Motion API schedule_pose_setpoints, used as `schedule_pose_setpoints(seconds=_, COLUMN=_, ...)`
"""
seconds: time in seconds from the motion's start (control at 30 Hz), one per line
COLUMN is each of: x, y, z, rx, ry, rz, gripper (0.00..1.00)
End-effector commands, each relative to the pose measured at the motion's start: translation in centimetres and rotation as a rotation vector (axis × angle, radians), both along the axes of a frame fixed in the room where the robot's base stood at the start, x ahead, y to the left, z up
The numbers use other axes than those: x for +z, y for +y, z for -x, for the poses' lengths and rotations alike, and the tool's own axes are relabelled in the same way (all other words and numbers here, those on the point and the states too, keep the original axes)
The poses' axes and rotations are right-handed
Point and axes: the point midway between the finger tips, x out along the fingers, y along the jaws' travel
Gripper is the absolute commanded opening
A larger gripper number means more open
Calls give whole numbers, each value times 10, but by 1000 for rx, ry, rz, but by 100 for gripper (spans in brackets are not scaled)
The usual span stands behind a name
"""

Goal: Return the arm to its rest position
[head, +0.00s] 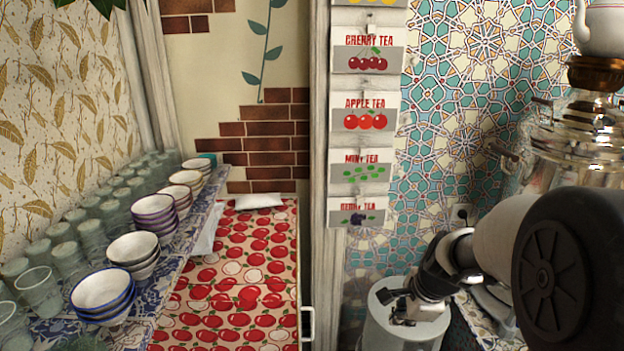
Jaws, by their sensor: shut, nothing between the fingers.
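My arm reaches in from the right edge of the head view, its large dark joint nearest the camera. My gripper (396,308) is at the arm's far end, low and right of centre. Its dark fingers are shut with nothing held. It shows in front of the top of a pale grey cylinder (392,338); I cannot tell whether they touch. The samovar (580,140) stands at the right, partly hidden by my arm, with a white teapot (606,28) on top.
A blue-patterned shelf (185,262) on the left holds rows of glasses (92,236) and stacked bowls (103,291). Tea packets (365,115) hang on a post left of the tiled wall (480,100).

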Motion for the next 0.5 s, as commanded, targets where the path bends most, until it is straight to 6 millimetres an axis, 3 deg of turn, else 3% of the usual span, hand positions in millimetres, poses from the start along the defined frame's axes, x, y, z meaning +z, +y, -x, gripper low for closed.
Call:
schedule_pose_setpoints(seconds=0.03, x=25, y=10, z=16, rx=111, ry=-24, rz=40, gripper=0)
schedule_pose_setpoints(seconds=0.2, x=80, y=37, z=77, rx=511, ry=-74, rz=192, gripper=0)
schedule_pose_setpoints(seconds=0.33, x=109, y=51, z=130, rx=805, ry=-107, rz=320, gripper=0)
schedule_pose_setpoints(seconds=0.5, x=126, y=59, z=198, rx=1164, ry=-131, rz=489, gripper=0)
